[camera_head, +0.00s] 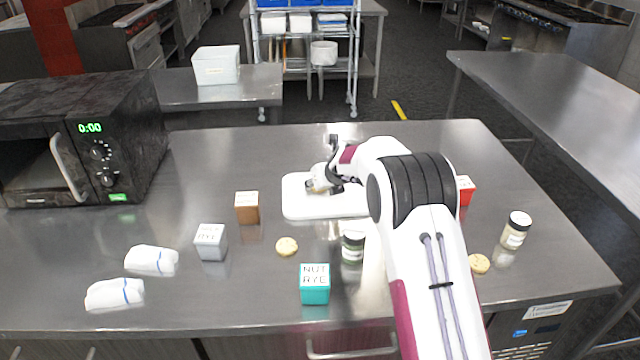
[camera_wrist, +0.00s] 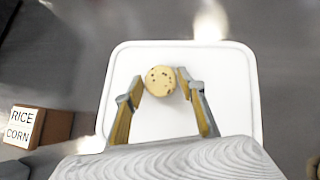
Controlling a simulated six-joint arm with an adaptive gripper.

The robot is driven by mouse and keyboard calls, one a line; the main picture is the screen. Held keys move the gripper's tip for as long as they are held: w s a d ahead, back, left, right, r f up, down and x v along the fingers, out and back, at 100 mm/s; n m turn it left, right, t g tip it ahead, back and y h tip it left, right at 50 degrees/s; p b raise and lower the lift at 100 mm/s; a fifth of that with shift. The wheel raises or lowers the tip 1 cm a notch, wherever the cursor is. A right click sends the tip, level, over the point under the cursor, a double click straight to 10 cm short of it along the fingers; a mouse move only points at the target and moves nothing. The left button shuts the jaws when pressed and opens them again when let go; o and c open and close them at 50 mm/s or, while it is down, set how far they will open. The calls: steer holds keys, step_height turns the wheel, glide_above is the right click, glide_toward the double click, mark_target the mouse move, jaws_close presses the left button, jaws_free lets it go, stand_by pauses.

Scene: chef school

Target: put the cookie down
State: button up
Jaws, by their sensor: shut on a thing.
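My gripper (camera_wrist: 160,92) is shut on a round, pale yellow cookie (camera_wrist: 159,80) with dark specks, held between its two fingertips. The cookie is over the white board (camera_wrist: 225,70); I cannot tell whether it touches the surface. In the head view, my gripper (camera_head: 318,186) is above the left part of the white board (camera_head: 300,208), and the cookie is mostly hidden there. Two other cookies lie on the steel table: one (camera_head: 286,246) in front of the board and one (camera_head: 478,263) right of my arm.
Two white cloth-like bundles (camera_head: 151,260) lie left. A red box (camera_head: 466,190) and another jar (camera_head: 515,230) stand right. A black microwave (camera_head: 95,140) is far left.

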steer(key=shift+f, duration=0.2)
steer(key=o, duration=1)
steer(key=shift+c, duration=0.2)
steer(key=shift+r, duration=0.2)
steer(key=v, duration=1.2)
steer(key=shift+f, duration=0.1)
stand_by(0.4)
